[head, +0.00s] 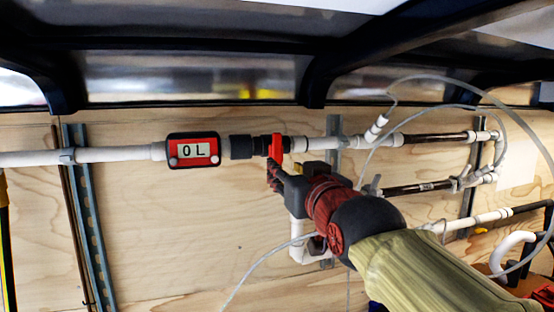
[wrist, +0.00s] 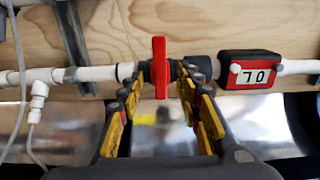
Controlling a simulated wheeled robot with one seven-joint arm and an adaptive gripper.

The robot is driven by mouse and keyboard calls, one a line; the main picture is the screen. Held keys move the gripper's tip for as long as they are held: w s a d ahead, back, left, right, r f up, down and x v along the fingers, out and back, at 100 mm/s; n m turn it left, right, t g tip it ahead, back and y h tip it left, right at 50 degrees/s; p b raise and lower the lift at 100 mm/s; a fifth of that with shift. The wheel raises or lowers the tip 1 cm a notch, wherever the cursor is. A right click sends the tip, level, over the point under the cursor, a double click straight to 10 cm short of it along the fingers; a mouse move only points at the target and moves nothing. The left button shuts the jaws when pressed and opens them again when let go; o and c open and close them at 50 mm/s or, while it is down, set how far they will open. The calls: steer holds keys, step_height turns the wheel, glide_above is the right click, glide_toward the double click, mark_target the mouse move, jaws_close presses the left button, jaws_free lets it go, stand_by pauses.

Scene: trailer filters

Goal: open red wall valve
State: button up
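The red wall valve handle (head: 276,148) sits on a black fitting in the white pipe along the plywood wall. The handle stands crosswise to the pipe. In the wrist view the red handle (wrist: 160,66) is between the two yellow-padded fingers of my gripper (wrist: 165,88), which are open. A small gap seems to show on each side of the handle, so the fingers look apart from it. In the head view my gripper (head: 273,174) is just below the handle, and the arm partly hides its fingers.
Metal struts (head: 90,215) hold the pipes. More pipes, fittings and loose clear tubing (head: 430,78) are at the right. Dark window frames (head: 190,106) run above.

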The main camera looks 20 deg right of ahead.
mark_target(277, 158)
steer(key=w, duration=0.7)
steer(key=shift+w+p, duration=0.35)
steer(key=shift+w, duration=0.05)
jaws_close()
stand_by(0.6)
